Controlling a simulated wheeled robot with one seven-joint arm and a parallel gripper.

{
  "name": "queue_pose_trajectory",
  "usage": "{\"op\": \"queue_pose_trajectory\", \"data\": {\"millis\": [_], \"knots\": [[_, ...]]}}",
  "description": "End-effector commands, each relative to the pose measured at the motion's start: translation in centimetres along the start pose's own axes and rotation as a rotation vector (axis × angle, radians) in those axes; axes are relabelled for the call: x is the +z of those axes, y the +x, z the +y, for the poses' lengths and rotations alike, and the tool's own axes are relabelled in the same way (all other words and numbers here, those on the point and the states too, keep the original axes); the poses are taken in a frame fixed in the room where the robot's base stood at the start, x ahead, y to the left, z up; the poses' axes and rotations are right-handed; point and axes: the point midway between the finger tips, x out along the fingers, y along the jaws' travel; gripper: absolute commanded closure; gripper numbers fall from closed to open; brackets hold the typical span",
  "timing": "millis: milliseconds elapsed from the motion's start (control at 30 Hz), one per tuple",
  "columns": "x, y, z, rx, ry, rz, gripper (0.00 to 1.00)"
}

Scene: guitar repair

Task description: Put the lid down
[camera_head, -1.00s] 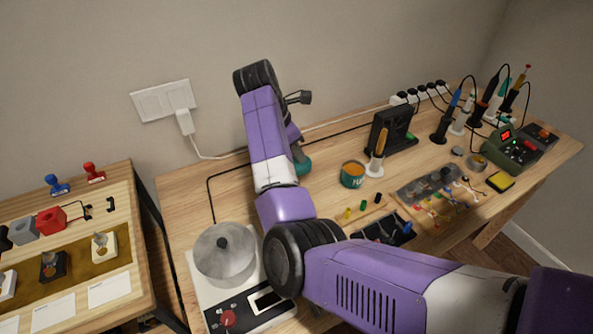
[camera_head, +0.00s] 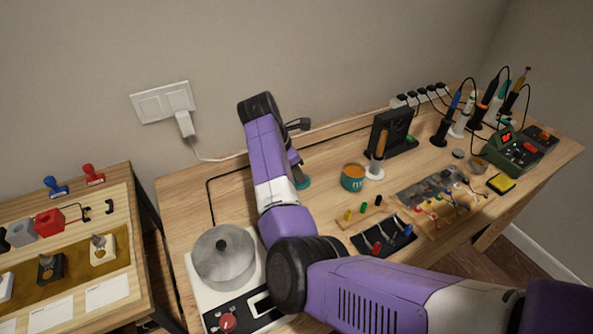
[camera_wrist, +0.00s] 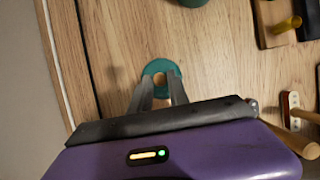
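The teal lid (camera_wrist: 149,68) is a small round disc with a brownish middle, seen in the wrist view. My gripper (camera_wrist: 160,82) has its two fingers at the lid's middle, one on each side, and looks shut on it. In the head view the lid (camera_head: 304,183) shows partly behind my arm, low over the bench or on it; I cannot tell whether it touches the wood. My fingertips are hidden there. The teal flux tin (camera_head: 352,183) stands open to the right of the lid, orange inside.
A pot (camera_head: 223,258) with its own lid stands on a hot plate (camera_head: 200,290) at the front left. Bare wood lies around the teal lid.

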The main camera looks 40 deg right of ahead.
Motion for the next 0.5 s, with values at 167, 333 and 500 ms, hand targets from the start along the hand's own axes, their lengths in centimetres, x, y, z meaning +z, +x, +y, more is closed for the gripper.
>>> {"op": "queue_pose_trajectory", "data": {"millis": [167,333,500], "knots": [[0.02,-0.03,0.01,0.0,0.0,0.0,0.6],[0.03,-0.05,0.02,0.0,0.0,0.0,0.6],[0.17,-0.9,0.08,0.002,0.0,-0.001,0.6]]}}
